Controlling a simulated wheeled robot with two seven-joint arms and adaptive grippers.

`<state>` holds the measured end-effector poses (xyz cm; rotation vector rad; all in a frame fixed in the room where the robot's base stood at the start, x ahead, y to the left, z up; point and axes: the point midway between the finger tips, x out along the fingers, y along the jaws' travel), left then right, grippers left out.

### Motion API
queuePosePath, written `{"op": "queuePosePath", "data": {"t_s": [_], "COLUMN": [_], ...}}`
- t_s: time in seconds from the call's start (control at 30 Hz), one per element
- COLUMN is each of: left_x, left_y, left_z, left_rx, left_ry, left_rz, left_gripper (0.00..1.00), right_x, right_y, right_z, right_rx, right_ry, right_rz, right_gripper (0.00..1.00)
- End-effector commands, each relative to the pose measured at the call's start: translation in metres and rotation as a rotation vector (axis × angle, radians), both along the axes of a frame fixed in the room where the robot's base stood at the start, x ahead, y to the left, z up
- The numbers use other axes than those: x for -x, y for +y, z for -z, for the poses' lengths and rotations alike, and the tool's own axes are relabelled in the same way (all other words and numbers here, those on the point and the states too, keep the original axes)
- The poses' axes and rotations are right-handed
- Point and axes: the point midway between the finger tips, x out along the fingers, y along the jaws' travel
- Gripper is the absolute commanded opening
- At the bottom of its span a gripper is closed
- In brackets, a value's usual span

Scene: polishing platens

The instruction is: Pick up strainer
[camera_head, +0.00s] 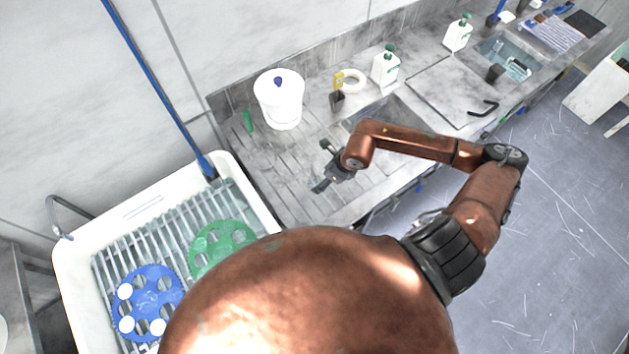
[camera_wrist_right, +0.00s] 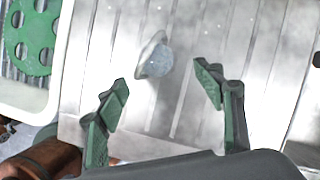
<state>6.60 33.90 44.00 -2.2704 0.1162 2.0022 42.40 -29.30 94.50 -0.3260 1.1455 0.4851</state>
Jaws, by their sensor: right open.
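A small strainer (camera_wrist_right: 157,60) with a bluish-grey round face and a pale metal rim lies on the ribbed metal drainboard in the right wrist view. My right gripper (camera_wrist_right: 162,78) is open and empty, its two green-grey fingers spread to either side, with the strainer just beyond and between the fingertips. In the head view my right gripper (camera_head: 322,167) is over the drainboard, left of the sink. I cannot make out the strainer clearly there. My left gripper is not in view.
A white bucket (camera_head: 279,101) and a dark cup (camera_head: 337,101) stand behind the gripper, with a white pump bottle (camera_head: 386,66) farther right. A white basin (camera_head: 75,262) holds a green platen (camera_head: 222,240) and a blue platen (camera_head: 147,290) on a rack. A brown part of my own body covers the lower middle.

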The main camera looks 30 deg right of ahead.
Motion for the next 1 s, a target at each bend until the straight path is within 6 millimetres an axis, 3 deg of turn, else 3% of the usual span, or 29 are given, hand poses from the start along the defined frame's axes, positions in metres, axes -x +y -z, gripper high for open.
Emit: {"op": "queuePosePath", "data": {"t_s": [0.23,0.4,0.63,0.8,1.0], "left_x": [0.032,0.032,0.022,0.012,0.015], "left_y": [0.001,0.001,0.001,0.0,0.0], "left_z": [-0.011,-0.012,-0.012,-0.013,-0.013], "left_rx": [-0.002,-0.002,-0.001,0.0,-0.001], "left_ry": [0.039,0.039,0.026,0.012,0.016], "left_rz": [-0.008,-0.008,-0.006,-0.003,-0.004], "left_gripper": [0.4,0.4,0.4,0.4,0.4], "right_x": [-0.014,-0.018,-0.018,-0.018,-0.018], "right_y": [0.014,0.016,0.015,0.015,0.015], "right_z": [0.028,0.043,0.045,0.045,0.045], "right_rx": [-0.003,-0.002,-0.001,-0.001,-0.002], "right_ry": [0.0,-0.001,-0.002,-0.002,-0.003], "right_rz": [-0.001,-0.001,0.0,0.0,0.0], "right_gripper": [0.62,0.62,0.62,0.51,0.38]}}
